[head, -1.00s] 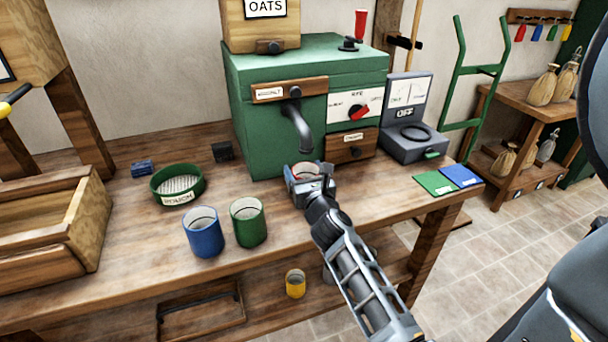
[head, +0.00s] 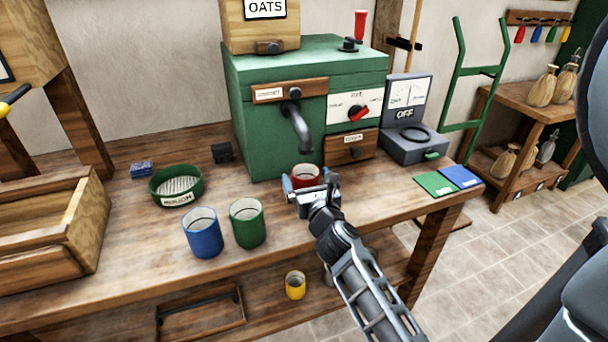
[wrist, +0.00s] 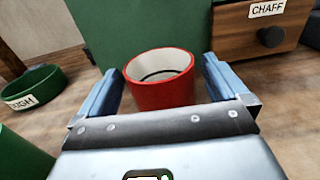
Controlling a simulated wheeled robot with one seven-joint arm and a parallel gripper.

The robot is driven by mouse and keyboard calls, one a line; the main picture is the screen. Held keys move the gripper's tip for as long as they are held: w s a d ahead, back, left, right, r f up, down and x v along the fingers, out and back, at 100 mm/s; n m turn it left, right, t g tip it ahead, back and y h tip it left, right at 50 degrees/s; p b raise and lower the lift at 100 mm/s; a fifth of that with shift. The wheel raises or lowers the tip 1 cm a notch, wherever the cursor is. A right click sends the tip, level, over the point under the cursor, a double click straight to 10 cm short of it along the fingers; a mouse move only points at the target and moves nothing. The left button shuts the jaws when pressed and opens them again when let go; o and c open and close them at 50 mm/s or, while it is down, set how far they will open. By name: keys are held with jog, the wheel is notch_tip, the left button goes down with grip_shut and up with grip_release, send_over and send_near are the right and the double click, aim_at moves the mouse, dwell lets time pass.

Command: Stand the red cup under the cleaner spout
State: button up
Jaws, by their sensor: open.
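The red cup (head: 305,177) stands upright on the bench under the dark curved spout (head: 297,125) on the front of the green cleaner (head: 258,120). In the head view its lower part is hidden behind my gripper (head: 311,185). In the wrist view the red cup (wrist: 160,82) is upright and looks empty, with a dark ring line inside. My gripper's blue fingers (wrist: 162,90) are open, one on each side of the cup's near part, with gaps between them and the cup. The spout is out of the wrist view.
A blue cup (head: 203,233) and a green cup (head: 247,222) stand left of my gripper. A green sieve (head: 177,184) sits farther left. A yellow cup (head: 295,285) is on the lower shelf.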

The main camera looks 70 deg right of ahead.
jog(key=b+v, duration=0.1)
jog(key=v, duration=0.6)
jog(key=shift+s+a+f, duration=0.1)
jog(key=shift+s+a, duration=0.1)
jog(key=shift+a, duration=0.05)
jog(key=shift+s+a+b, duration=0.35)
jog(key=shift+a, duration=0.25)
jog(key=s+a+n+t+y, duration=0.2)
jog(key=a+n+y, duration=0.1)
jog(key=a+n, duration=0.65)
jog(key=s+a+n+t+y, duration=0.2)
jog(key=s+a+n, duration=0.1)
jog(key=a+n, duration=0.65)
jog(key=s+a+r+n+y, duration=0.2)
jog(key=s+a+n+y, duration=0.2)
jog(key=n, duration=1)
jog(key=s+a+r+n+y, duration=0.2)
jog(key=s+a+n+y, duration=0.3)
jog(key=n, duration=0.8)
jog(key=shift+s+a+r+n+y, duration=0.35)
jog(key=shift+s+a, duration=0.3)
jog(key=shift+a, duration=0.55)
